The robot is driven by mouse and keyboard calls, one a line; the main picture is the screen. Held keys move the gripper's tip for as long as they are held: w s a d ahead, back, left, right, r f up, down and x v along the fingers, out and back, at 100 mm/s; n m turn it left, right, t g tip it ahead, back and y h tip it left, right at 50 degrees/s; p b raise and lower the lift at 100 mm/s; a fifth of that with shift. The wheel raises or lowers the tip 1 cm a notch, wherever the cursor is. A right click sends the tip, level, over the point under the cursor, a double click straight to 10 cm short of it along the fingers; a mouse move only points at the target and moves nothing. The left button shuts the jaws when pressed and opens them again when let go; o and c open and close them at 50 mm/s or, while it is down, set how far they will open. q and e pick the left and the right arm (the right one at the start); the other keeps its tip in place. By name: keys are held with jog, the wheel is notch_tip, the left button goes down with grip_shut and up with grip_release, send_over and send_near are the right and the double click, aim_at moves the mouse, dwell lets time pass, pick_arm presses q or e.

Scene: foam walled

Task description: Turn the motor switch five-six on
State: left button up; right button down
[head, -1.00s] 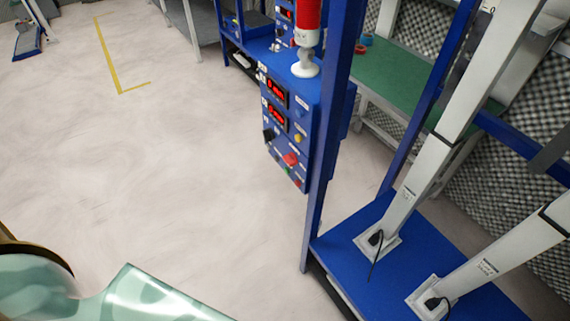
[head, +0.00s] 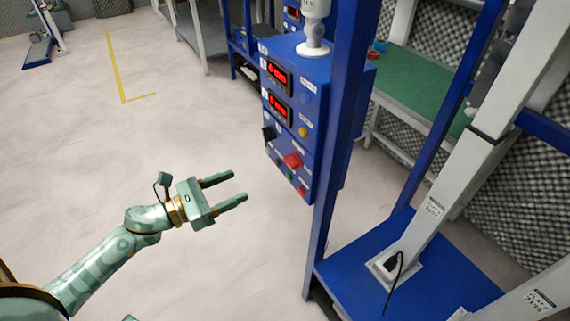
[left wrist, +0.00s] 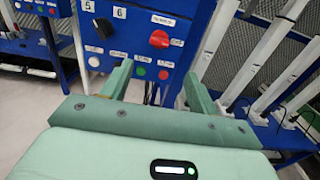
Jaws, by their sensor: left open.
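The blue control box (head: 325,150) hangs on a blue post, with two red displays, knobs and buttons on its face. In the left wrist view, a black knob (left wrist: 103,27) sits under labels reading 5 and 6. It also shows at the box's left edge in the head view (head: 268,133). Its exact setting is too small to tell. A red knob (left wrist: 159,39) is to its right. My left gripper (head: 238,186) is open and empty, in front of the lower box and apart from it, its fingers pointing at the box.
Below the knobs are a green button (left wrist: 141,70) and a red button (left wrist: 163,74). The blue post (head: 345,120) stands right beside the box. A blue platform (head: 345,270) with white columns is at lower right. The floor left of the box is clear.

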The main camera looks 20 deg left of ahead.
aim_at(288, 163)
pick_arm(q)
jog(key=x, duration=1.5)
jog(key=c, duration=1)
